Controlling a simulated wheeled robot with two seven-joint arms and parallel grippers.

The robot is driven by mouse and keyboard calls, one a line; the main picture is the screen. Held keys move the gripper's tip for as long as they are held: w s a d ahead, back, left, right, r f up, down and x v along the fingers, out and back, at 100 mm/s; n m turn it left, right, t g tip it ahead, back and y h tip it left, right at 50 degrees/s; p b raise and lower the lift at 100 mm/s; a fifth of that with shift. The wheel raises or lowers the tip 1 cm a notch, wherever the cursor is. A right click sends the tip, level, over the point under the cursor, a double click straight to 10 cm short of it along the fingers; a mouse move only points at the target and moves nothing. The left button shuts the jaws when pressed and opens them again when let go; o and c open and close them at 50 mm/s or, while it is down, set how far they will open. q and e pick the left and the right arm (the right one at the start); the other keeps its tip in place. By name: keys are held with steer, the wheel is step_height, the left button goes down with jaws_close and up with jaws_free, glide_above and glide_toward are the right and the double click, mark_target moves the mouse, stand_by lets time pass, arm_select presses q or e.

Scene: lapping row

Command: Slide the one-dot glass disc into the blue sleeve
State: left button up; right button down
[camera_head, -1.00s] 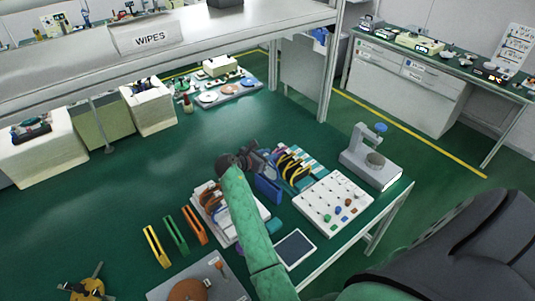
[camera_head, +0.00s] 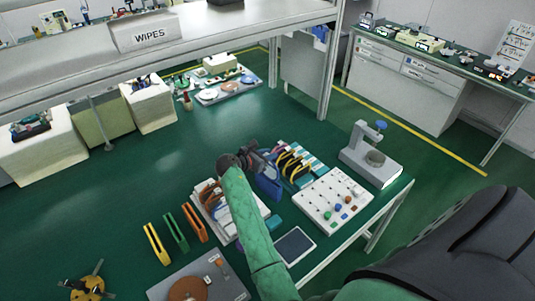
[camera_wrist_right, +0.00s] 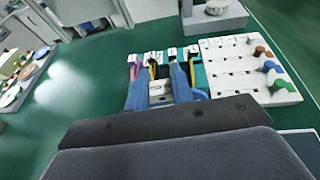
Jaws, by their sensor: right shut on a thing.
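My right gripper (camera_head: 266,172) reaches over the table at the left end of the sleeve rack. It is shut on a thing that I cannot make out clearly. In the right wrist view two upright blue bars (camera_wrist_right: 140,88) and (camera_wrist_right: 181,84) stand ahead of the dark palm, with a pale patch between them. A blue part (camera_head: 268,189) also shows just under the gripper in the head view. I cannot tell whether it is the blue sleeve or a finger. The one-dot glass disc and its dot cannot be picked out. My left gripper is not in view.
A rack with yellow and dark sleeves (camera_head: 292,163) and a white pegboard (camera_head: 332,199) stand close by. A gauge stand (camera_head: 366,165) is at the right. Yellow (camera_head: 156,243), green (camera_head: 176,232) and orange (camera_head: 195,222) sleeves lie left. The table's left middle is clear.

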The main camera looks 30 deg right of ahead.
step_height(320, 180, down, 8)
steer(key=b, duration=0.1)
steer(key=shift+f+b, duration=0.25)
steer(key=shift+b, duration=0.05)
stand_by(3.5)
steer(key=c, duration=1.1)
jaws_free()
